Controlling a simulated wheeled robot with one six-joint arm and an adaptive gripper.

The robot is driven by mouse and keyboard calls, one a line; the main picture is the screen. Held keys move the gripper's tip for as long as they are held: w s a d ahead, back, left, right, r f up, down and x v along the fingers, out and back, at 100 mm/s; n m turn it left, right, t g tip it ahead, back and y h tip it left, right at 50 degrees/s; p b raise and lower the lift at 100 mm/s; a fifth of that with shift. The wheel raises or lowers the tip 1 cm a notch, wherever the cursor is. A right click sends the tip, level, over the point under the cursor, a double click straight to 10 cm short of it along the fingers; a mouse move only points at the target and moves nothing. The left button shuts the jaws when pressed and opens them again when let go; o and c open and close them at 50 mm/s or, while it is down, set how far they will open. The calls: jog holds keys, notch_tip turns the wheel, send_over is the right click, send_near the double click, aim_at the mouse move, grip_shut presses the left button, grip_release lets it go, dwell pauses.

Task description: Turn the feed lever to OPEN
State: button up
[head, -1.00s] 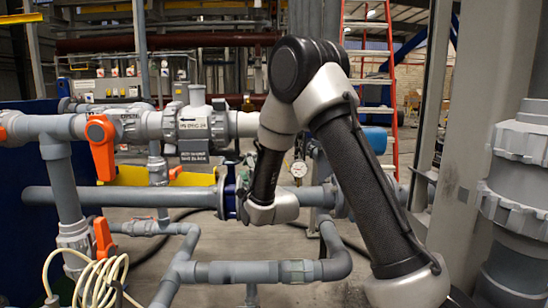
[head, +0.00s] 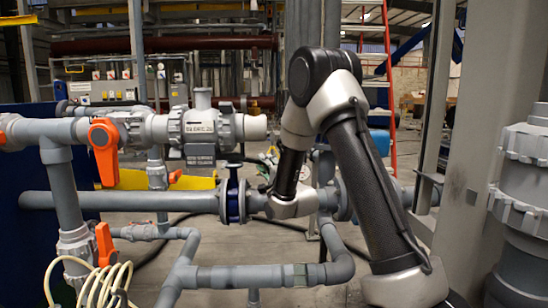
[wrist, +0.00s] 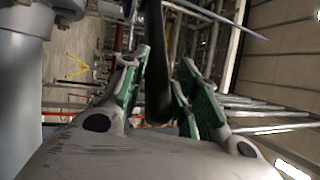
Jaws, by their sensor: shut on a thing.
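In the wrist view my gripper (wrist: 165,85) has its green-padded fingers on either side of a dark, narrow handle (wrist: 156,55). It is shut on this handle, which appears to be the feed lever. The handle runs from the top edge down between the fingers. In the head view my arm's wrist is beside the blue-ringed flange (head: 235,201) on the long grey pipe, and my fingers and the held handle cannot be made out. No OPEN marking is readable.
Orange valve levers (head: 104,152) and (head: 105,243) are on the pipes at left. A labelled grey valve body (head: 201,123) stands above the long pipe. A coiled cream hose (head: 93,284) is at lower left. A thick grey pipe column (head: 525,205) and a post stand at right.

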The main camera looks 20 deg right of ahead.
jog(key=shift+w+d, duration=0.35)
jog(key=shift+d, duration=0.25)
jog(key=shift+w+d, duration=0.35)
jog(key=shift+d, duration=0.25)
jog(key=shift+w+d+r, duration=0.1)
jog(key=shift+w+d, duration=1.05)
jog(key=shift+w, duration=0.2)
jog(key=shift+w+d, duration=0.35)
jog(key=shift+w, duration=0.3)
jog(key=shift+w+d, duration=0.35)
jog(key=shift+w, duration=0.3)
jog(key=shift+w+d, duration=0.25)
jog(key=shift+w, duration=0.55)
jog(key=shift+w+d, duration=0.25)
jog(key=shift+w, duration=0.55)
jog(key=shift+c, duration=0.6)
jog(key=o, duration=1)
jog(key=v, duration=0.9)
